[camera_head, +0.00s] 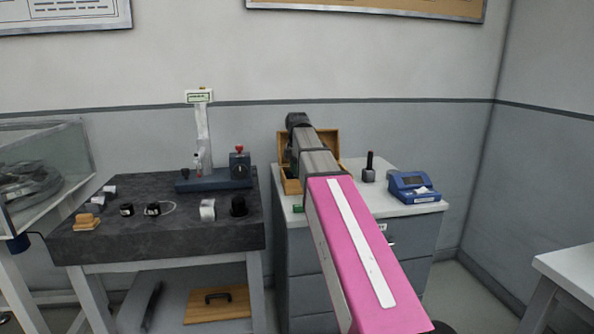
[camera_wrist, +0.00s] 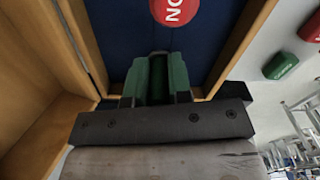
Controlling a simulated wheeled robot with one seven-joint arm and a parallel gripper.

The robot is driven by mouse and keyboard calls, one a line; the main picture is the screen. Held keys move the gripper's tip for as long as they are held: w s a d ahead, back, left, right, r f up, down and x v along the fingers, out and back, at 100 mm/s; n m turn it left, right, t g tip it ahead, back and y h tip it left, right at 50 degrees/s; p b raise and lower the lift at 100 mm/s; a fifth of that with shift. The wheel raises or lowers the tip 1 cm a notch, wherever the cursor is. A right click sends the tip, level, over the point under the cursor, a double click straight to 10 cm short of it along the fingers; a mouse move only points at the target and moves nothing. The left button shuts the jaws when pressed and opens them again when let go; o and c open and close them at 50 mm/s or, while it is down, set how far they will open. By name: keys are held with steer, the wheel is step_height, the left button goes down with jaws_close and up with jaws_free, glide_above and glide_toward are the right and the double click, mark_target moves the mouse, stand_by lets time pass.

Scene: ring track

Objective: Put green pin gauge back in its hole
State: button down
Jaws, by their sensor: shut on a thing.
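In the wrist view, my gripper (camera_wrist: 158,98) is shut on a dark green piece, which I take to be the green pin gauge (camera_wrist: 158,78). It lies between the two green-toned fingers, and its lower part is hidden. The gripper is over the open wooden box (camera_wrist: 232,45) with a dark blue inside (camera_wrist: 110,30). A red round piece marked "NO" (camera_wrist: 174,10) is just beyond the fingertips. The hole for the green gauge cannot be made out. In the head view, my arm hides the gripper and much of the wooden box (camera_head: 290,186).
A green labelled piece (camera_wrist: 281,66) and a red one (camera_wrist: 311,27) lie on the white top beside the box. A black-handled gauge (camera_head: 369,170) and a blue device (camera_head: 412,186) stand to the right. A dark stone table (camera_head: 160,225) with several small parts is at left.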

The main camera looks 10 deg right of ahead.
steer(key=shift+f, duration=0.15)
steer(key=c, duration=1)
jaws_free()
steer(key=shift+c, duration=0.2)
